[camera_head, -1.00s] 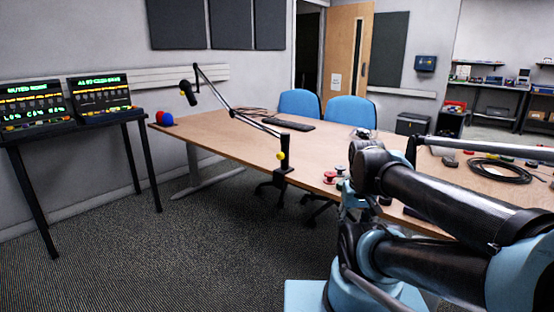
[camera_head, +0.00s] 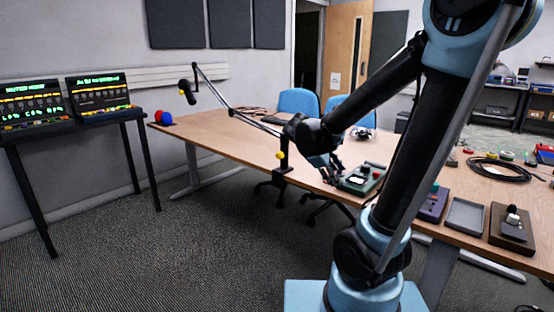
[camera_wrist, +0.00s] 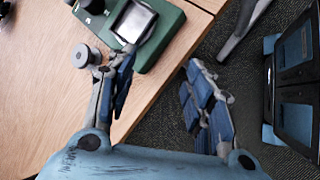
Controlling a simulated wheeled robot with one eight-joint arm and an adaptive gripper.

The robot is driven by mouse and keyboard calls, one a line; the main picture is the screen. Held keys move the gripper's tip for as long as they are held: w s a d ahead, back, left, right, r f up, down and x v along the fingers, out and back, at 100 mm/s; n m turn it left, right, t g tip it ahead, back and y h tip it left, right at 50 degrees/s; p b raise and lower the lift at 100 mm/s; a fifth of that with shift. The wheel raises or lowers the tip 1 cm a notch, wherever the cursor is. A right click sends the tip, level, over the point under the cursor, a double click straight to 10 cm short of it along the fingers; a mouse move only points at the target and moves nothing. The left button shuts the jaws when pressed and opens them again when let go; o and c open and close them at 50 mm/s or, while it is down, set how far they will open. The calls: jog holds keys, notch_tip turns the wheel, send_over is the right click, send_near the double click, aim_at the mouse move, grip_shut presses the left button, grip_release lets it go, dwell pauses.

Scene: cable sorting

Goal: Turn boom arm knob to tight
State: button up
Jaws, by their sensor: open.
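The boom arm (camera_head: 222,97) is clamped to the table's front edge and carries a dark microphone (camera_head: 187,92) at its far end. The knob and the boom arm do not show in the wrist view. The knob's tight or loose setting cannot be read.
A green box (camera_head: 360,179) with a screen lies close beside my gripper; the green box also shows in the wrist view (camera_wrist: 168,42). A grey tray (camera_head: 465,214) and other devices are to the right. Blue chairs (camera_head: 298,101) stand behind the table (camera_head: 225,140).

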jog(key=w+a+r+n+t+h, duration=0.1)
jog(key=w+a+n+t+h, duration=0.15)
jog(key=w+a+n, duration=0.4)
jog(key=n+t+h, duration=0.1)
jog(key=n+t, duration=0.7)
send_near(278, 156)
jog(key=shift+g, duration=0.25)
jog(key=x, duration=0.9)
jog(key=shift+w+r, duration=0.25)
jog(key=c, duration=1.1)
